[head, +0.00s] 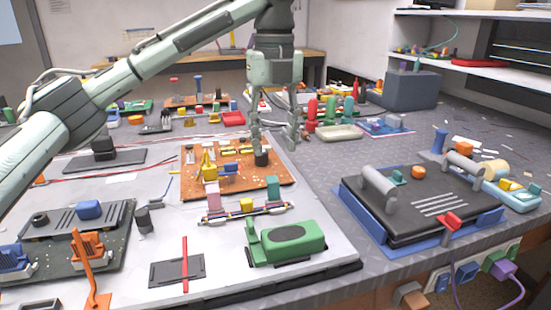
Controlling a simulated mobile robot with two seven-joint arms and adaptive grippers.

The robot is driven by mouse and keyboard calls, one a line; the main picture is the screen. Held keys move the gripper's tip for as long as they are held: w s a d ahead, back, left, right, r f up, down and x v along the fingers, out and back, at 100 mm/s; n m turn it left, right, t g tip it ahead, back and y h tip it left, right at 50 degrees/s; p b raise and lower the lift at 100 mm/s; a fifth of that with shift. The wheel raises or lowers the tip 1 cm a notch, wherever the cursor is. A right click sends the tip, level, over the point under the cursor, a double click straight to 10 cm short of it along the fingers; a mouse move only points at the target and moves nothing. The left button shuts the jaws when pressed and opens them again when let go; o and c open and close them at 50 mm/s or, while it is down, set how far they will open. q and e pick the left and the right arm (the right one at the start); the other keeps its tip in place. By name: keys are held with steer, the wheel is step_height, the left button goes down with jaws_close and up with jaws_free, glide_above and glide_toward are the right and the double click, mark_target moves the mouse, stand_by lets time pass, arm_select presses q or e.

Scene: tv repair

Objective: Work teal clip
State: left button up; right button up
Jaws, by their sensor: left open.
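A teal upright clip-like piece (273,187) stands at the right end of a thin striped strip (245,213) on the pale work mat. A pink piece (211,195) and a yellow piece (246,204) sit on the same strip. Another small teal piece (397,178) lies on the black panel at the right; I cannot tell which is the task's clip. My left gripper (276,146) is open, pointing down over the right back part of the orange circuit board (243,181), behind the upright teal piece and apart from it. My right gripper is not in view.
A dark cylinder (261,158) stands on the orange board close to my left fingertips. A green block-shaped device (287,243) lies in front of the strip. A black panel with grey handles (420,205) sits at the right. Grey bench between mat and panel is clear.

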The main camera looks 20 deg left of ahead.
arm_select(q)
glide_above(275, 200)
steer(key=shift+f, duration=3.8)
jaws_close()
